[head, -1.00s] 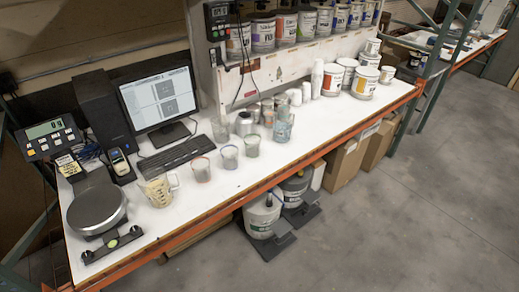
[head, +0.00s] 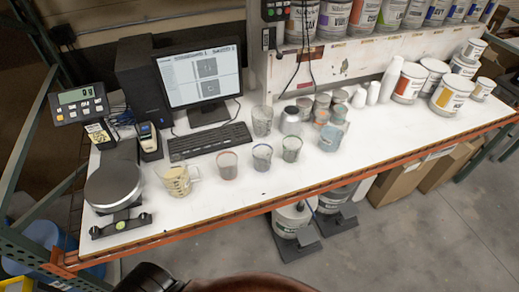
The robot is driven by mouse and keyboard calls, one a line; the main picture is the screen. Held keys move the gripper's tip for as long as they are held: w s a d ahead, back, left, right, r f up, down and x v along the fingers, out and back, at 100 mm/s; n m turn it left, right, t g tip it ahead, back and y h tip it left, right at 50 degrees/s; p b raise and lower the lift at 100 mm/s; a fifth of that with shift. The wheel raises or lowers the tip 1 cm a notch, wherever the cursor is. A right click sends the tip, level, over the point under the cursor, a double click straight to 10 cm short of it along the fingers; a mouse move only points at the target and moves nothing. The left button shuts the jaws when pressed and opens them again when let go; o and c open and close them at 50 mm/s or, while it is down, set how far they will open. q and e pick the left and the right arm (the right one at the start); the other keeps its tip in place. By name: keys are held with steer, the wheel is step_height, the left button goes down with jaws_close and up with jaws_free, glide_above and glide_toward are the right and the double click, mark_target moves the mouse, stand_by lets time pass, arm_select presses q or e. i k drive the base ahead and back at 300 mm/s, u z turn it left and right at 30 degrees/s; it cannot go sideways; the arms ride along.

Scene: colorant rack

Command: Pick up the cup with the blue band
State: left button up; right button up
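Three small clear cups stand upright in a row on the white bench, in front of the keyboard. The middle cup (head: 262,158) has a rim band that looks blue. The left cup (head: 227,166) has a reddish band, and the right cup (head: 291,150) a greenish one; these colours are small and faint. All three stand apart, with nothing touching them. Neither gripper shows in the head view. Dark and brown parts at the bottom edge seem to be mine, but no fingers can be made out.
A measuring jug (head: 176,180) and a round scale (head: 114,186) stand left of the cups. The keyboard (head: 209,141) lies behind. A larger clear beaker (head: 262,121), a bluish container (head: 333,134) and several cans are behind to the right. The bench's orange front edge (head: 300,199) is near.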

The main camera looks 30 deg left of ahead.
mark_target(262, 152)
steer(key=u, duration=0.8)
steer(key=i, duration=0.8)
steer(key=u, duration=0.85)
